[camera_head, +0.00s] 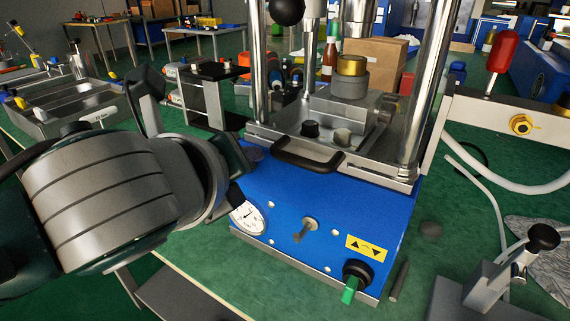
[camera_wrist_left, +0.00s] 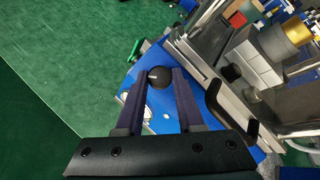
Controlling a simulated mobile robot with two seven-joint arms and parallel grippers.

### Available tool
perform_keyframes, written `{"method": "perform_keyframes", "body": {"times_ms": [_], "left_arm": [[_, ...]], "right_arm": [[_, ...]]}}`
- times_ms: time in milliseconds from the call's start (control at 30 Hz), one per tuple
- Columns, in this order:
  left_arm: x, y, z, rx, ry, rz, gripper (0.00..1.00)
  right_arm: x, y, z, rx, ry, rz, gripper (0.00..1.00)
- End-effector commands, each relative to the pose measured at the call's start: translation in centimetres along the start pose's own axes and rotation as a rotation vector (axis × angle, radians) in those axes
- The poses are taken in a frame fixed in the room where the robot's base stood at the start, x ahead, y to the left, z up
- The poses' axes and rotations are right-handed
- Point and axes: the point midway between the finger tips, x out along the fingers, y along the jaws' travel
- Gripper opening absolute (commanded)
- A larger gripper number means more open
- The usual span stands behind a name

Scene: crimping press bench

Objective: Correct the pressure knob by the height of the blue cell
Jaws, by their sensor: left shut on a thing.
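The press has a blue base (camera_head: 285,205) with a round white gauge (camera_head: 248,217), a small metal key-like part (camera_head: 308,229), a yellow arrow label (camera_head: 366,248) and a black knob with a green handle (camera_head: 352,278). My left gripper (camera_head: 238,172) is at the left side of the base, beside the gauge. In the left wrist view, its fingers (camera_wrist_left: 157,75) are on either side of a round black knob (camera_wrist_left: 160,78) with a small pale mark, and are shut on it. The head view mostly hides this knob. I cannot make out a blue cell. My right gripper is out of view.
A black handle (camera_head: 308,160) and steel columns stand behind the blue panel. A gold-topped grey cylinder (camera_head: 352,75) sits on the press. A red-handled lever (camera_head: 502,50) and a metal fixture with a black ball (camera_head: 542,238) are at right. The green mat is clear at front left.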

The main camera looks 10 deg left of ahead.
Motion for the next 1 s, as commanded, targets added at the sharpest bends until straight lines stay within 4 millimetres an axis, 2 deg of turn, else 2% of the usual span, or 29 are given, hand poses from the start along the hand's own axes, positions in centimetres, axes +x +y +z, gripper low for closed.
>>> {"method": "perform_keyframes", "body": {"times_ms": [33,67,300,567,1000], "left_arm": [[0.0,0.0,0.0,0.0,0.0,0.001,0.0],[0.0,0.0,0.0,0.0,0.0,0.001,0.39],[0.0,0.0,0.0,0.0,0.0,0.0,0.66],[-0.1,0.0,0.1,0.0,0.0,0.0,0.67],[-4.8,-0.2,0.3,0.002,0.002,0.001,0.67]], "right_arm": [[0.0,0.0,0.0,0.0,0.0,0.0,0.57],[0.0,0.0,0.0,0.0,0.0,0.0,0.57],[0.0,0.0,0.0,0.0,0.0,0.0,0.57],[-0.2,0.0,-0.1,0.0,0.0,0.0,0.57],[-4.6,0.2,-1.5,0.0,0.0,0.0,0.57]]}}
